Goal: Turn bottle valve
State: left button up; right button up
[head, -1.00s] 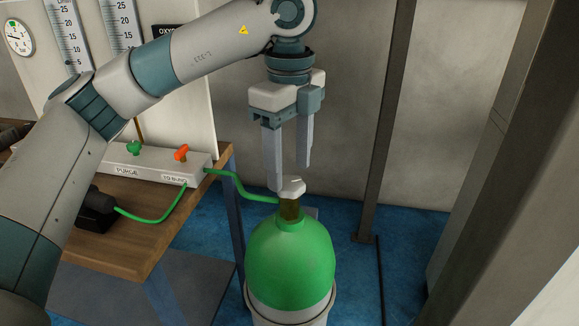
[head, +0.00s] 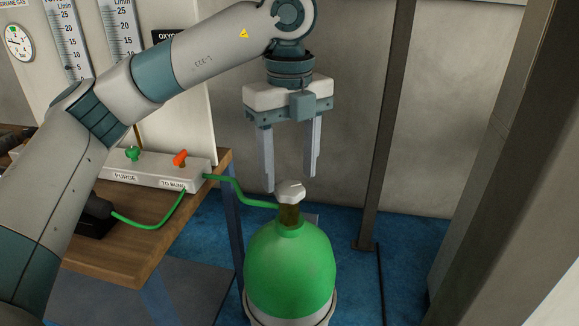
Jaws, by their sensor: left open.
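The green bottle (head: 290,268) stands upright on the floor at the lower middle of the head view. Its white valve knob (head: 290,191) sits on top of a brass neck (head: 289,214). My left gripper (head: 290,184) points down from above, with its two long fingers spread apart. The left fingertip is close to the left of the knob and the right fingertip is up to its right. I cannot tell whether either finger touches the knob. Nothing is held between the fingers. My right gripper is not in view.
A green hose (head: 238,190) runs from the bottle neck to a white box (head: 150,168) with green and orange valves on a wooden table (head: 135,258). A dark post (head: 383,130) stands behind right. Blue floor is clear right of the bottle.

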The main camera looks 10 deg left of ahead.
pick_arm(q)
jog(key=shift+r, duration=0.1)
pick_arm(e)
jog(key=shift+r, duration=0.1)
pick_arm(q)
jog(key=shift+r+p, duration=1.45)
jog(key=shift+r, duration=1)
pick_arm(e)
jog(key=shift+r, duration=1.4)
pick_arm(q)
jog(key=shift+f, duration=0.1)
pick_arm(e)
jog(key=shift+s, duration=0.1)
